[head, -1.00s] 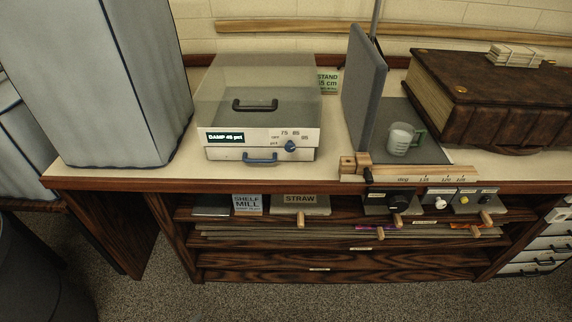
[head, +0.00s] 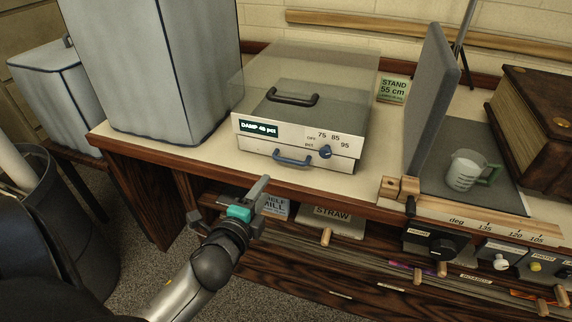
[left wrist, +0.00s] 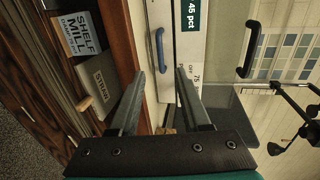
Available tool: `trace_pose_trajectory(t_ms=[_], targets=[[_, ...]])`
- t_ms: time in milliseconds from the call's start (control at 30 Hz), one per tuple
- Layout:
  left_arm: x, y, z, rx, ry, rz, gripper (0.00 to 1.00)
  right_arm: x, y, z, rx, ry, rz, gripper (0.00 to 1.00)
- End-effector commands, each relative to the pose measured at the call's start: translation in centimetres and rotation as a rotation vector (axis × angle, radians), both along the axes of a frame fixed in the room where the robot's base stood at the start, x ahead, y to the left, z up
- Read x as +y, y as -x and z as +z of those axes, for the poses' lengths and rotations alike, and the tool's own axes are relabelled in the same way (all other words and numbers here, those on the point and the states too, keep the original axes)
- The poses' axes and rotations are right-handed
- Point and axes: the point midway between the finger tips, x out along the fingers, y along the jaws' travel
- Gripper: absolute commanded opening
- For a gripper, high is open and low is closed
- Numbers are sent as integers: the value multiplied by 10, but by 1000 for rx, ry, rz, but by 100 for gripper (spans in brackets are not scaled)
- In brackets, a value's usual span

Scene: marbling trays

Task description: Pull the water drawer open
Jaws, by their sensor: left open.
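A cream damp box with a clear cover (head: 355,75) stands on the worktop, its display reading "DAMP 45 pct". Its low front drawer (head: 335,163) has a blue bar handle (head: 292,159) and looks closed. The handle also shows upright in the left wrist view (left wrist: 159,50), ahead of and between the fingertips. My left gripper (head: 259,198) is open and empty, in front of the worktop edge, below and left of the handle, apart from it. In the left wrist view, my left gripper (left wrist: 160,78) shows two spread fingers. My right gripper is not in view.
A large grey covered block (head: 155,70) stands left of the box. A grey upright panel (head: 430,95) and a measuring cup (head: 463,172) are to the right. Shelves with a straw label (head: 333,214) and wooden pegs lie under the worktop edge (head: 350,204).

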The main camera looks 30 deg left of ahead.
Motion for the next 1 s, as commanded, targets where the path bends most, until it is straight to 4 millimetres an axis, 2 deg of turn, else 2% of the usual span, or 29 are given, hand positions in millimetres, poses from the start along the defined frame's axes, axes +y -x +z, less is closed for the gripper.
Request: trace_pose_trajectory(t_ms=[267,467,600,700,1000], targets=[[10,-41,-10,-1,0,0,47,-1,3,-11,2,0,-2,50],[17,-71,-17,-2,0,0,47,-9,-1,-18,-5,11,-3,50],[22,-90,-21,0,0,0,47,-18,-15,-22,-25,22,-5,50],[25,-103,-24,1,1,1,47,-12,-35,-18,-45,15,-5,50],[31,-127,-29,1,2,0,47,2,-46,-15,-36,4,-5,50]])
